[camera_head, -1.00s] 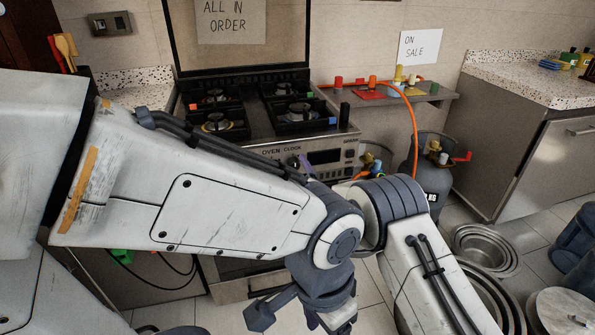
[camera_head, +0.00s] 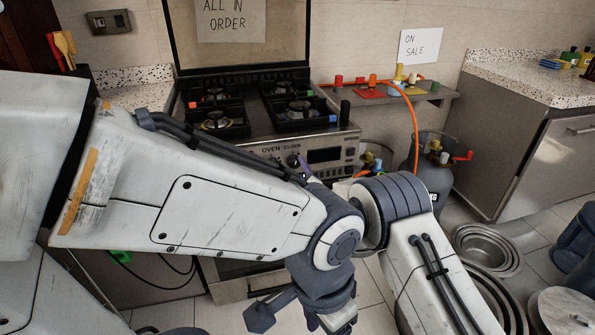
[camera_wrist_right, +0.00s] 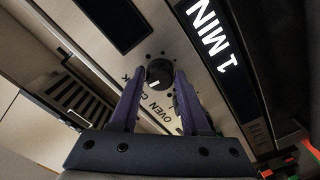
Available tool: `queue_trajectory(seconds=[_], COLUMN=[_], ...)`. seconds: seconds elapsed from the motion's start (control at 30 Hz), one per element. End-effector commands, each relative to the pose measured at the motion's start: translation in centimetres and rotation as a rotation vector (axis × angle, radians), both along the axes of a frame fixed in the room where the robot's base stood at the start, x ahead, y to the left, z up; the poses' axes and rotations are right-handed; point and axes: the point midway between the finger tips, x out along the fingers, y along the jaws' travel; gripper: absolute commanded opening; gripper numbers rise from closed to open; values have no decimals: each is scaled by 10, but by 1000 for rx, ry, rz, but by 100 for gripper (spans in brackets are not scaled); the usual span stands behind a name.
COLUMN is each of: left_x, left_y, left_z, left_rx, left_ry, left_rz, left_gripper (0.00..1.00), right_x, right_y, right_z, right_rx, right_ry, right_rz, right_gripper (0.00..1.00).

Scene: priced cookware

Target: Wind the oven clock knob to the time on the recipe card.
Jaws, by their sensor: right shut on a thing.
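The black oven clock knob (camera_head: 293,161) is on the oven's front panel. In the right wrist view the knob (camera_wrist_right: 159,73) lies between the purple fingertips of my right gripper (camera_wrist_right: 160,80), which is shut on it. A white mark on the knob points toward the "OVEN CLOCK" lettering. In the head view only a purple finger of my right gripper (camera_head: 305,168) shows at the knob; my left arm hides the rest. My left gripper (camera_head: 300,318) hangs low in front of the oven, partly cut off, its jaws unclear. I see no recipe card with a time.
A dark display (camera_head: 324,155) is right of the knob. A black strip (camera_wrist_right: 215,45) reads "1 MIN", other words cut off. Signs read "ALL IN ORDER" (camera_head: 232,20) and "ON SALE" (camera_head: 420,46). Gas bottles (camera_head: 432,165) and an orange hose (camera_head: 414,125) stand to the right.

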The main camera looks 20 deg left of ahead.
Motion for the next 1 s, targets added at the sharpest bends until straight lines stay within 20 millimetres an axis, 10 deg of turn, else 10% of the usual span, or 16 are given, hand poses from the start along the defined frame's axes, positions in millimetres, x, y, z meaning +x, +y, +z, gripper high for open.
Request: queue_trajectory(seconds=[1.0], left_x=[0], left_y=[0], left_z=[-71], left_rx=[0], left_ry=[0], left_rz=[0], left_gripper=[64], right_x=[-2], right_y=[2], right_z=[-5], right_rx=[786], right_ry=[532], right_rz=[-1], right_gripper=[0])
